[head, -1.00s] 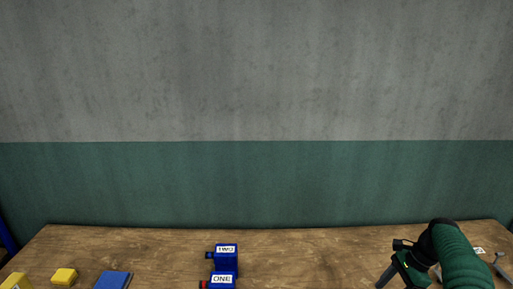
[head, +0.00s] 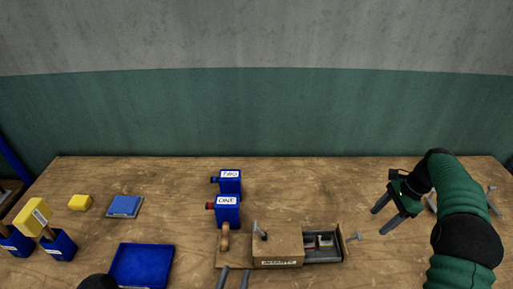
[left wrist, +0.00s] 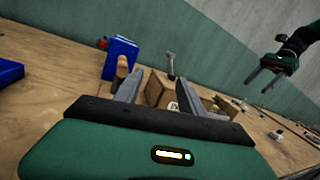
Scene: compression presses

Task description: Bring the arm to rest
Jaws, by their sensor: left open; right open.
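My left gripper (head: 233,270) shows at the bottom of the head view as two grey fingers, open and empty, just in front of a wooden box. Most of my left arm is out of the head view. My right gripper (head: 383,219) is open and empty, over the right part of the table, its fingers pointing down and left. It also shows at the upper right of the left wrist view (left wrist: 259,80).
Blue blocks labelled TWO (head: 230,182) and ONE (head: 228,213) stand mid-table. The wooden box (head: 278,243) has an open grey drawer (head: 323,257). A blue tray (head: 142,265), blue pad (head: 124,206) and yellow block (head: 80,202) lie left. Grey T-shaped pieces (head: 355,236) lie right.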

